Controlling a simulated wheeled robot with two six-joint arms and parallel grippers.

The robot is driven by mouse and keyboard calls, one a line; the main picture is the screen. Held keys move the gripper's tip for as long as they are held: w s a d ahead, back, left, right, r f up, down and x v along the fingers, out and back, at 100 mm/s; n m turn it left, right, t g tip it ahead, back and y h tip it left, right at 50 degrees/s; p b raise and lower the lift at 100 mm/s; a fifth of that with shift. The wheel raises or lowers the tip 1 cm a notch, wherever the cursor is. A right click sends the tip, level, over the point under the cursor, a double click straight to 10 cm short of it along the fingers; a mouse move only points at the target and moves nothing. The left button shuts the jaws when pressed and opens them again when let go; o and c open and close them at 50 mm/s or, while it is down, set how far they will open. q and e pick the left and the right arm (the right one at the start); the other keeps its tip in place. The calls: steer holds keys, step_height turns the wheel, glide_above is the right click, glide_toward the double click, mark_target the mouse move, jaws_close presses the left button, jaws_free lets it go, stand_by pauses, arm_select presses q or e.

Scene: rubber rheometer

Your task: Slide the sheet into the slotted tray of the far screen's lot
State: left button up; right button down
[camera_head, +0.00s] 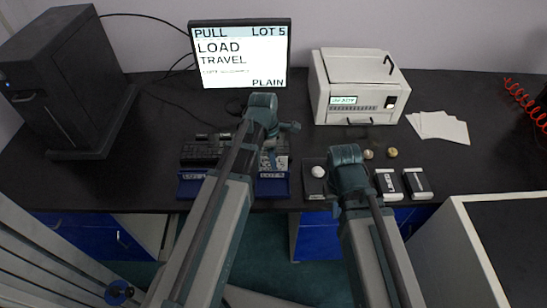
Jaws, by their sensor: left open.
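The far screen (240,54) reads "PULL LOT 5", "LOAD TRAVEL" and "PLAIN". Two blue trays stand at the desk's front edge: a left tray (191,187) with a label I cannot read surely, and a right tray (272,188) that appears to read "LOT 5". White sheets (438,126) lie loosely on the desk at the right. My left gripper (270,153) is open above and behind the right tray, partly hidden by its own wrist. My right gripper (347,168) is over the front of the desk; its fingers are hidden behind the wrist. I see no sheet in either gripper.
A white instrument (357,87) stands at the back. A dark computer tower (68,80) is at the left. A white round object (318,171) and two small black-and-white boxes (388,184) (417,183) lie near the front edge.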

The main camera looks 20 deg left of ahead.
arm_select(q)
steer(key=r+p, duration=0.3)
steer(key=a+r+p, duration=0.1)
steer(key=r+p, duration=0.6)
steer(key=r, duration=0.1)
steer(key=shift+s+a+r+p, duration=0.15)
steer(key=shift+s+r+p, duration=0.05)
steer(key=shift+p, duration=0.2)
steer(key=shift+s+d+f+m, duration=0.1)
steer(key=shift+s+d+m, duration=0.1)
steer(key=shift+m, duration=0.1)
steer(key=s+d+m+y, duration=0.1)
steer(key=s+d+m, duration=0.4)
steer(key=m, duration=0.7)
steer(key=s+d+m+y, duration=0.1)
steer(key=s+d+m, duration=0.5)
steer(key=m, duration=0.6)
steer(key=s, duration=0.2)
steer(key=shift+s+g+y, duration=0.3)
